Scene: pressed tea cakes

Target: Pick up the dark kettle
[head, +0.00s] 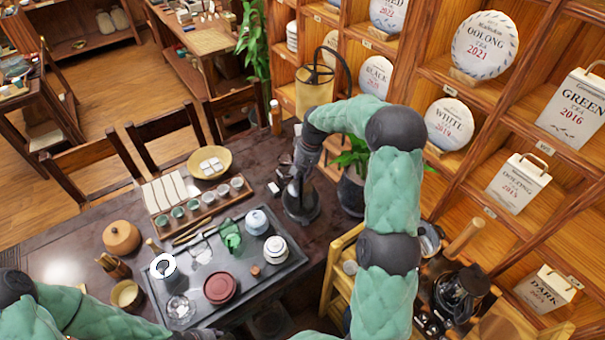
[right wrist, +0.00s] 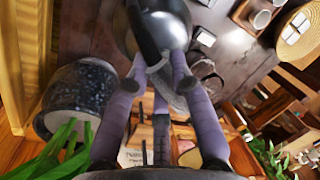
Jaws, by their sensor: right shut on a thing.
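The dark kettle (head: 301,207) is at the right part of the dark table, beyond the tea tray's corner. My right gripper (head: 298,180) reaches down onto it from above and is shut on it. In the right wrist view the kettle's shiny round body (right wrist: 178,22) and black handle (right wrist: 143,35) are at the top, with the gripper fingers (right wrist: 163,68) closed against it. The fingers partly hide the kettle, and I cannot tell whether its base touches the table.
A potted plant (head: 352,157) stands close right of the kettle; its speckled pot (right wrist: 78,97) is close in the wrist view. A dark tea tray (head: 195,272) holds a red round dish, jars and a glass. A rack of small cups (head: 203,206) lies behind it. Shelves rise on the right.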

